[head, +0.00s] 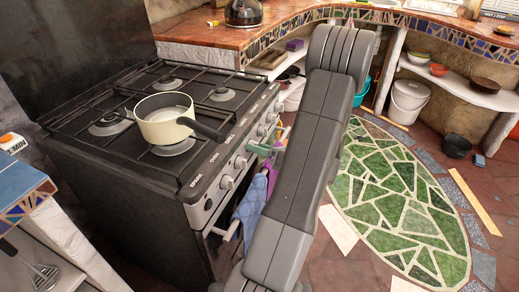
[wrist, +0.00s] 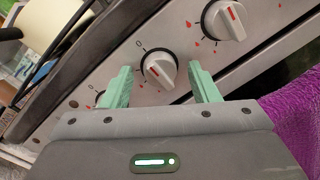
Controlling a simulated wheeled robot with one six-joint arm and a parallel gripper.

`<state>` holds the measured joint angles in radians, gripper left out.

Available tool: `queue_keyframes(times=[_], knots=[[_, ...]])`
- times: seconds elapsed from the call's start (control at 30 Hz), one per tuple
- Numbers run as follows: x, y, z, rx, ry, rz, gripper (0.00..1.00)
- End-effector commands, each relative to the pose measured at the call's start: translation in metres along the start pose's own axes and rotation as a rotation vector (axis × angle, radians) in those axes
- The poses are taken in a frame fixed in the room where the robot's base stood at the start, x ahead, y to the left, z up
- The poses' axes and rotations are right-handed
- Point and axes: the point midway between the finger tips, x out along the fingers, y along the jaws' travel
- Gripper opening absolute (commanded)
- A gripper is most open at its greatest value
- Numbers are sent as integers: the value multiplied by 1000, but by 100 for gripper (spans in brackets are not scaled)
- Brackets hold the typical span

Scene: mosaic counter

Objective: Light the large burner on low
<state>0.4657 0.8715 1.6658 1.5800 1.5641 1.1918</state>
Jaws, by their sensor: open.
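The black stove (head: 95,165) stands at the left in the head view, with several burners and a row of knobs along its front. A cream pot (head: 163,122) with a dark handle sits over the front burner (head: 172,149). I see no flame, and cannot tell which burner is the large one. My gripper (wrist: 159,68), with green fingers, is open at the knob panel.
Another knob (wrist: 99,97) is partly hidden beside the left finger. Purple cloth (wrist: 292,118) is close to the gripper's right; a blue towel (head: 248,211) hangs on the oven rail. A kettle (head: 243,12) stands on the mosaic counter. The green mosaic floor (head: 400,205) is clear at the right.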

Motion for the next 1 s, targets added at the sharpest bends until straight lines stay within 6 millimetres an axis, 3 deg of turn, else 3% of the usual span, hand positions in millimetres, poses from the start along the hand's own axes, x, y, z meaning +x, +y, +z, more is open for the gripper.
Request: queue_keyframes(times=[0.27,0.5,1.0], knots=[[2,0,0,0,0,0,55],[2,0,0,0,0,0,12],[2,-1,-1,-120,-9,5,10]])
